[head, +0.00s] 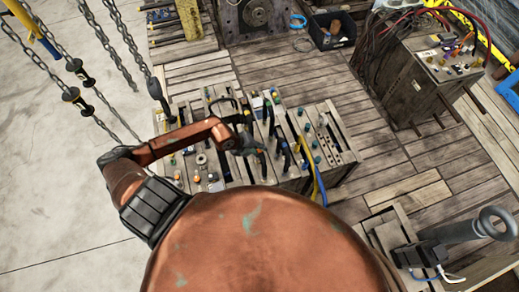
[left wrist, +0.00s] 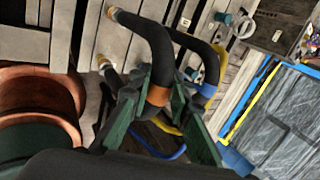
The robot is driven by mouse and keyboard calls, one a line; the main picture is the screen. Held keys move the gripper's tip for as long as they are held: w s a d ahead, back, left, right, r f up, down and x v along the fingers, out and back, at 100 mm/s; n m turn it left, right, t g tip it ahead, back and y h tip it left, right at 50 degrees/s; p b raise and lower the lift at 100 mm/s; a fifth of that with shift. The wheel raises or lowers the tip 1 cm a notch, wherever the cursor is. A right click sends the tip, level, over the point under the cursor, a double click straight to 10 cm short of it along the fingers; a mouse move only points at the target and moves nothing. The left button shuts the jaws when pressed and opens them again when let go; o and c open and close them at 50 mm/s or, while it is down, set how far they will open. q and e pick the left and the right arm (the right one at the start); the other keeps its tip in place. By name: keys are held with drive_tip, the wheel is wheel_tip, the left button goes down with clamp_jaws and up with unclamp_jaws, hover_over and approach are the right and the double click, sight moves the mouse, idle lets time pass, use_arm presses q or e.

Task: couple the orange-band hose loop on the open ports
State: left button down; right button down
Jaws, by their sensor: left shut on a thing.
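In the left wrist view, a thick black hose with an orange band (left wrist: 158,95) sits between the dark green fingers of my left gripper (left wrist: 160,118), which is shut on it. The hose arches up and left to a tan end fitting; whether that end is seated on a port I cannot tell. In the head view my left gripper (head: 243,136) is over the mould block (head: 345,157), which carries several ports and fittings. The fingers and the block's clutter hide the held hose there, and I cannot pick out the open ports. My right gripper is not in view.
Another black hose with a blue band (left wrist: 207,90) is close beside the held one. Hanging chains (head: 72,95) are left of the arm. A dark unit with red hoses (head: 415,88) stands right, and a grey ring-topped piece (head: 470,228) at lower right. Planks between are mostly clear.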

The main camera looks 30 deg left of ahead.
use_arm(q)
drive_tip(key=shift+f, duration=0.55)
drive_tip(key=shift+f, duration=0.5)
idle(0.7)
drive_tip(key=shift+f, duration=0.1)
idle(0.7)
drive_tip(key=shift+s+a+f, duration=0.1)
drive_tip(key=shift+a+f, duration=0.05)
drive_tip(key=shift+f, duration=0.1)
idle(0.4)
drive_tip(key=c, duration=1.7)
unclamp_jaws()
drive_tip(key=shift+r, duration=0.1)
drive_tip(key=v, duration=1.2)
